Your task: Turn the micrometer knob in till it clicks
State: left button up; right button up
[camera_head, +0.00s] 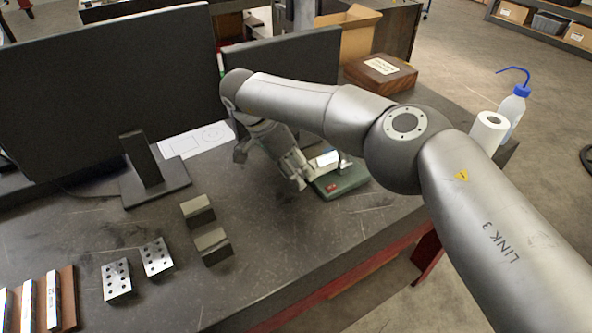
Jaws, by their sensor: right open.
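A small stand with a green base (345,182) is on the dark bench, right of the middle. A pale metal piece (327,158) above the base looks like part of the micrometer. My right arm reaches in from the right and bends back down, and my right gripper (302,179) is open at the left side of the stand. The arm and gripper hide much of the micrometer. I cannot make out the knob, or tell whether the fingers are around it or touching it. My left gripper is not in view.
Two dark monitors (105,85) stand along the back. Two dark blocks (211,243), two drilled plates (157,257) and several bars on a brown board (68,300) lie at front left.

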grip_shut()
jog(key=shift+d+t+y+b, duration=0.1)
jog(key=shift+t+y+b, duration=0.2)
jog(key=shift+t+b, duration=0.1)
jog(key=shift+s, duration=0.1)
jog(key=shift+f+t+y+b, duration=0.15)
jog(key=shift+t+y+b, duration=0.3)
jog(key=shift+b, duration=0.35)
jog(key=t+b, duration=0.1)
jog(key=b, duration=0.1)
jog(key=m+t+y+b, duration=0.1)
jog(key=b, duration=0.2)
jog(key=shift+s+d+f+b, duration=0.15)
jog(key=shift+s+b, duration=0.1)
jog(key=shift+b, duration=0.1)
jog(key=shift+r+t+y+b, duration=0.25)
jog(key=shift+y+b, duration=0.1)
jog(key=shift+b, duration=0.3)
